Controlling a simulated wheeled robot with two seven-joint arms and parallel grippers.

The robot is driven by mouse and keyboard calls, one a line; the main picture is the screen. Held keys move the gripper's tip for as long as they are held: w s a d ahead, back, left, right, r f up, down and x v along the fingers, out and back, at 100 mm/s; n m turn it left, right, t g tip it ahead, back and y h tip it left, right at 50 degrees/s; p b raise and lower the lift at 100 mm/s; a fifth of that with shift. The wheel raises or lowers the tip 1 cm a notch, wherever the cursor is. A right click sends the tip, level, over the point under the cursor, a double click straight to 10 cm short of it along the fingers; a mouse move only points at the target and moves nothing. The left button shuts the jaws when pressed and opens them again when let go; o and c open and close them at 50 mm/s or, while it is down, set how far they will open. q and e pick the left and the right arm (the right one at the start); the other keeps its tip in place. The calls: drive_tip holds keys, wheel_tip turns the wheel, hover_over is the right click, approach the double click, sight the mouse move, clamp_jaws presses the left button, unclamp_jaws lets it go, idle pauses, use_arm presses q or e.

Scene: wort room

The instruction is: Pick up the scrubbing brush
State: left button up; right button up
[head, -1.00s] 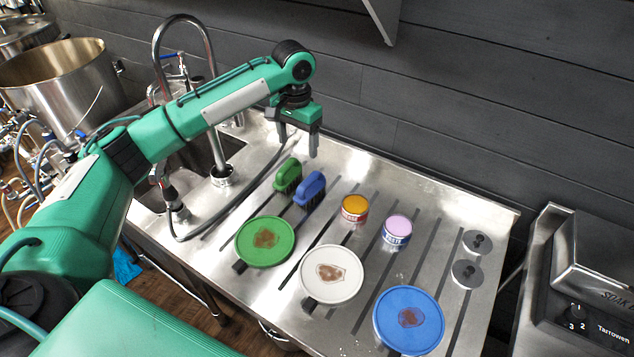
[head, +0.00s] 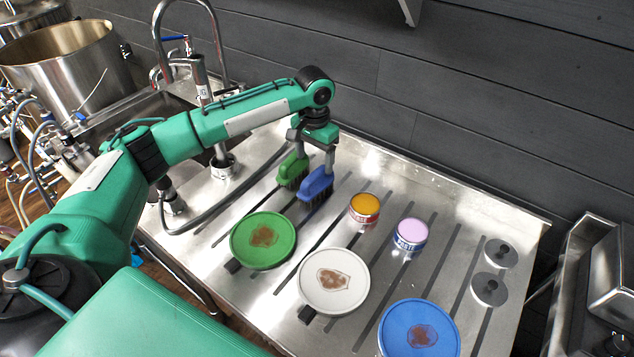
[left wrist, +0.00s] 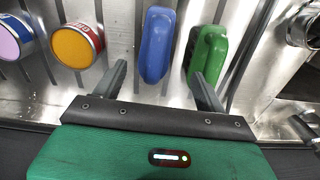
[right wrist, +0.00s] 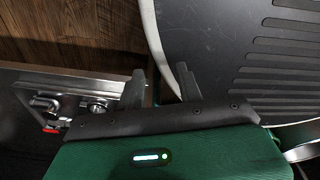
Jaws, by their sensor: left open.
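Two scrubbing brushes stand side by side on the steel drainboard, a green one (head: 291,168) and a blue one (head: 316,184), both with dark bristles. My left gripper (head: 315,161) is open and empty, pointing down just above and behind them. In the left wrist view, the blue brush (left wrist: 157,45) lies between the lines of the two fingers (left wrist: 160,80). The green brush (left wrist: 208,55) is beside the right finger, which partly overlaps it. My right gripper (right wrist: 160,72) shows only in its own wrist view, its fingers apart with nothing between them, away from the brushes.
Green (head: 263,255), white (head: 312,292) and blue (head: 396,335) discs with brown stains lie in front. An orange-topped tin (head: 364,217) and a pink-topped tin (head: 410,244) stand right of the brushes. The tap (head: 160,50) and hose are left; a grey wall (head: 450,110) is behind.

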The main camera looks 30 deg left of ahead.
sight(317, 172)
use_arm(q)
wheel_tip(317, 172, down, 3)
drive_tip(key=shift+w+r, duration=0.1)
drive_tip(key=shift+r, duration=0.05)
drive_tip(key=f, duration=0.3)
drive_tip(key=f+p, duration=0.1)
drive_tip(key=shift+s+d+f, duration=0.15)
drive_tip(key=shift+s+d, duration=0.05)
drive_tip(key=shift+d, duration=0.15)
drive_tip(key=shift+f, duration=0.4)
use_arm(e)
drive_tip(key=shift+s+d+r, duration=0.1)
drive_tip(key=shift+s+r, duration=0.05)
drive_tip(key=shift+s, duration=0.4)
drive_tip(key=shift+s+r, duration=0.15)
drive_tip(key=shift+s, duration=0.4)
use_arm(q)
drive_tip(key=c, duration=1.1)
use_arm(e)
drive_tip(key=shift+w, duration=0.2)
use_arm(q)
drive_tip(key=shift+r, duration=0.15)
